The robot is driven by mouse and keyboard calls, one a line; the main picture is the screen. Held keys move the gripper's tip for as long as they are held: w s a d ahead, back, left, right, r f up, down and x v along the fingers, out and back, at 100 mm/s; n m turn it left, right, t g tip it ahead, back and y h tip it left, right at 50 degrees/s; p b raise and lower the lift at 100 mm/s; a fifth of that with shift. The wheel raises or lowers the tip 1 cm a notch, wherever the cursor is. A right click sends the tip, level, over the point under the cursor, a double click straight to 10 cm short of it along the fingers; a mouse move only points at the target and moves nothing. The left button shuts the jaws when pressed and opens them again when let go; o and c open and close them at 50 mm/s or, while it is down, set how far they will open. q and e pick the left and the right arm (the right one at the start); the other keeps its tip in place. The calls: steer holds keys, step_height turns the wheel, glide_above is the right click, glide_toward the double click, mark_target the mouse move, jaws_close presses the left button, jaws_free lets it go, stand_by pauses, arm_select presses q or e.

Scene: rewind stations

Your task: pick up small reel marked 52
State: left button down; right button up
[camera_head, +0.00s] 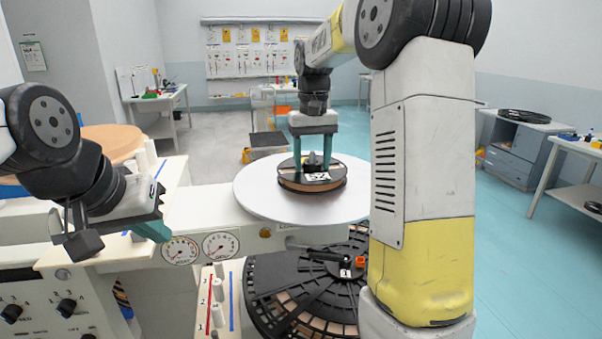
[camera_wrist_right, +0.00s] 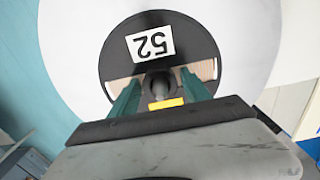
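The small reel marked 52 (camera_head: 290,182) lies flat on a round white plate (camera_head: 258,199). It is a dark disc with a pale wound band, a white label and a raised central hub. My right gripper (camera_head: 313,165) is over the reel, pointing down, with its two teal fingers spread on either side of the hub. In the right wrist view the reel (camera_wrist_right: 120,50) shows its 52 label upside down, and the hub stands between the open fingers, with gaps visible. My left gripper (camera_head: 150,230) hangs over the machine panel at the left; its fingertips are partly hidden.
A large dark segmented reel (camera_head: 290,290) sits below the plate, partly behind my right arm. Two dials (camera_head: 200,248) and a control panel (camera_head: 45,305) are at the front left. A cabinet with a dark reel (camera_head: 523,117) on top stands at the right. Blue floor lies clear between.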

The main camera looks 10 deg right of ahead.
jaws_close()
steer(key=shift+r, duration=0.1)
